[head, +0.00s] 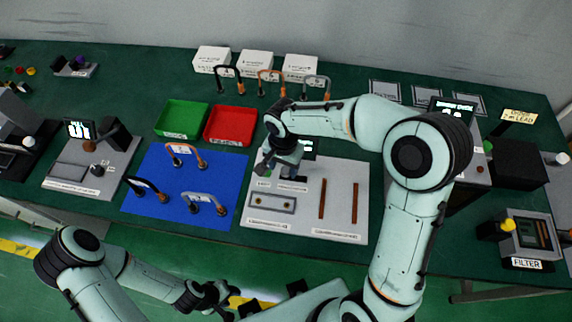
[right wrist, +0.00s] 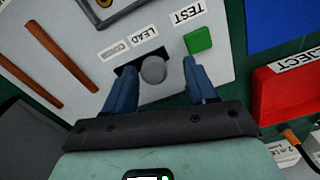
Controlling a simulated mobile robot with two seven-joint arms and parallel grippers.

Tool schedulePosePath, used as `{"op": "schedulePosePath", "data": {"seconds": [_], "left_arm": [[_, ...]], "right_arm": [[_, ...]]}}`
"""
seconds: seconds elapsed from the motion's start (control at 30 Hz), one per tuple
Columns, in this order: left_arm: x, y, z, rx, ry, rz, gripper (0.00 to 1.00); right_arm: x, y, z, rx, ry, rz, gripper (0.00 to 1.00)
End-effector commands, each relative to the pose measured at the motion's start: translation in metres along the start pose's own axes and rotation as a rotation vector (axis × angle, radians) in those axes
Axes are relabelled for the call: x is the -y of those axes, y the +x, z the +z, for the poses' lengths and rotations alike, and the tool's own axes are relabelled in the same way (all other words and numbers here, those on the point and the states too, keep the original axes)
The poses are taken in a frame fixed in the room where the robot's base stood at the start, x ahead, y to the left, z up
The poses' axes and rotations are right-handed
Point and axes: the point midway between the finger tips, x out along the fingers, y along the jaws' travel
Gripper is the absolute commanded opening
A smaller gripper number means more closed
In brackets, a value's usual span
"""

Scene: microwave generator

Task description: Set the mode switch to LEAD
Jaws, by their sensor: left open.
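The mode switch is a round grey knob (right wrist: 153,70) on a dark slot in the light grey test panel (right wrist: 225,50). The LEAD label (right wrist: 145,37) is beside the slot, with a second, blurred label (right wrist: 114,50) to its left. The knob appears nearer the LEAD label. My right gripper (right wrist: 160,82) has its two blue fingers apart on either side of the knob, with visible gaps. In the head view my right gripper (head: 278,172) reaches down over the panel and hides the switch. My left gripper (head: 222,296) is open and empty in front of the table.
A green button (right wrist: 198,40) marked TEST is close to the right finger. Two brown rods (head: 338,201) lie on the panel. A blue mat (head: 165,212) with several handled leads is left of it. Green (head: 180,119) and red (head: 230,125) trays stand behind the mat.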

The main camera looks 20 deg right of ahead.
Motion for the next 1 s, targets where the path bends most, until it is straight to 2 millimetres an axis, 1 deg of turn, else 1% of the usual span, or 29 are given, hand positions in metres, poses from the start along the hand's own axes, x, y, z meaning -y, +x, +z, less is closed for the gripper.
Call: {"op": "schedulePosePath", "data": {"seconds": [0.2,0.27,0.33,0.47,0.6,0.8,0.9,1.0], "left_arm": [[0.000,0.000,0.000,0.000,0.000,0.000,0.43],[0.000,0.000,0.000,0.000,0.000,0.000,0.43],[-0.001,-0.001,-0.001,-0.001,0.000,0.000,0.43],[-0.002,-0.003,-0.002,-0.002,0.001,0.001,0.43],[-0.004,-0.007,-0.004,-0.005,0.002,0.002,0.43],[-0.007,-0.012,-0.007,-0.009,0.003,0.003,0.43],[-0.008,-0.014,-0.008,-0.011,0.004,0.004,0.43],[-0.008,-0.015,-0.008,-0.012,0.004,0.004,0.43]], "right_arm": [[-0.001,-0.001,-0.001,0.000,0.001,0.003,0.56],[-0.001,-0.004,-0.001,-0.001,0.002,0.002,0.56],[-0.001,-0.012,-0.001,-0.003,0.002,0.000,0.56],[0.000,-0.036,-0.001,-0.004,0.001,-0.002,0.56],[0.001,-0.070,-0.001,-0.004,0.001,-0.003,0.56],[0.001,-0.110,-0.001,-0.002,0.000,-0.002,0.56],[0.001,-0.123,-0.001,-0.001,0.001,-0.001,0.56],[0.001,-0.131,-0.001,-0.001,0.001,0.000,0.56]]}}
